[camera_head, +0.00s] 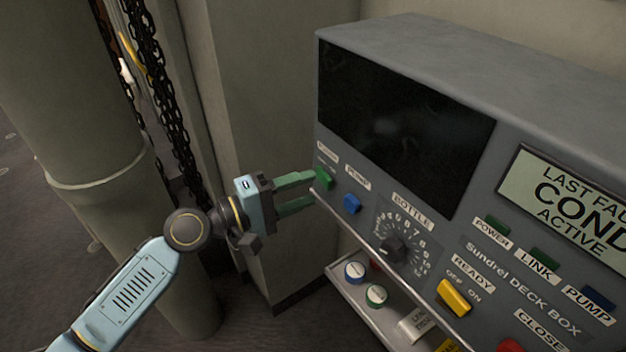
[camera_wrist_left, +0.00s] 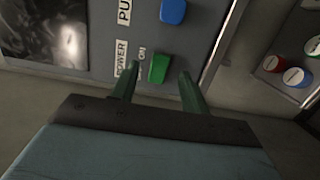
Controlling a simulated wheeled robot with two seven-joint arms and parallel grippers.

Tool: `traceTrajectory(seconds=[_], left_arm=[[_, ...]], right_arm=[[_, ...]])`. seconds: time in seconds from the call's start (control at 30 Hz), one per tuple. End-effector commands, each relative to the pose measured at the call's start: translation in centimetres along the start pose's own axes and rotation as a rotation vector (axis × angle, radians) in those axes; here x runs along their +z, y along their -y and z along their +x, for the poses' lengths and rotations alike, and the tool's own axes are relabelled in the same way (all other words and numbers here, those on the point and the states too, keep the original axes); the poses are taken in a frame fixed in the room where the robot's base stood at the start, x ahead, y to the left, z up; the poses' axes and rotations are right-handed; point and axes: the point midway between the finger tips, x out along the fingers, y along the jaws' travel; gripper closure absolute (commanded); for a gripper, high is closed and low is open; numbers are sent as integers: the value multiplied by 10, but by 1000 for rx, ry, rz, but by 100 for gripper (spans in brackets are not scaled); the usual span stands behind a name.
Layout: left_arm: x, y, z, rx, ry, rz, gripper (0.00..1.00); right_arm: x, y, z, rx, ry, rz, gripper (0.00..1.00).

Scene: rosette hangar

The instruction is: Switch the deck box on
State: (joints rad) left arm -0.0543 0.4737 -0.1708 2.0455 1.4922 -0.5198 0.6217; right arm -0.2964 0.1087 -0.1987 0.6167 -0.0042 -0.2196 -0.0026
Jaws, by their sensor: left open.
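The grey deck box (camera_head: 420,45) fills the right of the head view; its big screen (camera_head: 400,120) is dark. A green power switch (camera_head: 325,179) sits at the panel's left edge, below the screen. In the left wrist view the same green switch (camera_wrist_left: 158,69) stands beside the labels POWER and ON. My left gripper (camera_head: 312,187) is open at the panel's left edge, close to the switch. In the wrist view its fingertips (camera_wrist_left: 160,72) lie either side of the switch; I cannot tell whether they touch it. My right gripper is not in view.
A blue pump switch (camera_head: 352,204), bottle dial (camera_head: 396,248) and yellow off/on switch (camera_head: 454,297) are on the panel. A shelf (camera_head: 345,283) below holds round caps. A thick column (camera_head: 95,180) and hanging chains (camera_head: 160,90) stand left, near my arm.

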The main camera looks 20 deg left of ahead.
Motion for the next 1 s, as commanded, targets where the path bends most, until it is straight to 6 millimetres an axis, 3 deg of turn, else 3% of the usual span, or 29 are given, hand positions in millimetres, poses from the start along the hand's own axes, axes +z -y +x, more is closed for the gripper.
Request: traceTrajectory(seconds=[0.2,0.53,0.87,1.0], left_arm=[[0,0,23,0,0,-1,55],[0,1,26,-1,0,0,55],[0,1,26,-1,0,0,96],[0,0,26,-2,-6,-1,99]], right_arm=[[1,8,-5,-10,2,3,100],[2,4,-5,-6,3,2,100],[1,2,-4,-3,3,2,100],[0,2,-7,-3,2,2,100]])
